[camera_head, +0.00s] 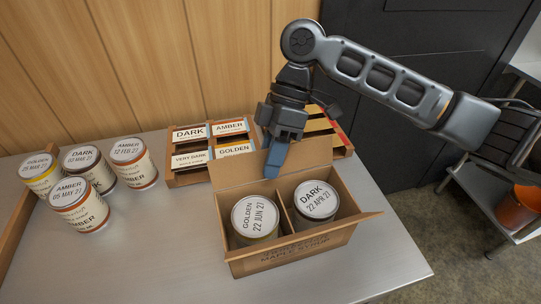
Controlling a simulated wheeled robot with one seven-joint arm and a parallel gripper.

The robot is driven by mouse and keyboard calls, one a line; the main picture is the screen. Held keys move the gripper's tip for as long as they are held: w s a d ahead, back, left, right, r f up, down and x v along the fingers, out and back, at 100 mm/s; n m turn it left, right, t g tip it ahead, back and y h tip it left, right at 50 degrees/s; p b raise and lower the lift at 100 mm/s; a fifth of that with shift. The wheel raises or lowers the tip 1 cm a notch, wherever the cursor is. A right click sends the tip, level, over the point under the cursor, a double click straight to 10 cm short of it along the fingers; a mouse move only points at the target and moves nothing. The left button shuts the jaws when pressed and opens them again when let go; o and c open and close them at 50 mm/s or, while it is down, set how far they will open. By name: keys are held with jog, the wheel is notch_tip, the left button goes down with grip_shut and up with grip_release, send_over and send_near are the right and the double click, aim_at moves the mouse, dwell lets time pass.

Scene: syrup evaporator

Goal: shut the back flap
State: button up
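An open cardboard box (292,252) stands on the metal table. It holds a GOLDEN can (255,216) on the left and a DARK can (316,199) on the right, with a divider between them. The box's back flap (312,154) stands raised along its far edge. A side flap (352,221) sticks out to the right. My gripper (275,165) points down with its blue fingers in front of the back flap, near its middle. I cannot tell whether the fingers touch the flap. The fingers overlap in this view, so their gap is hidden.
A wooden rack (188,178) with label cards stands behind the box, partly hidden by my arm. Several labelled cans, among them an AMBER can (80,208), stand on the left of the table (165,255). The table front left is clear. An orange bucket (518,208) sits at right.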

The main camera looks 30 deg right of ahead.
grip_shut()
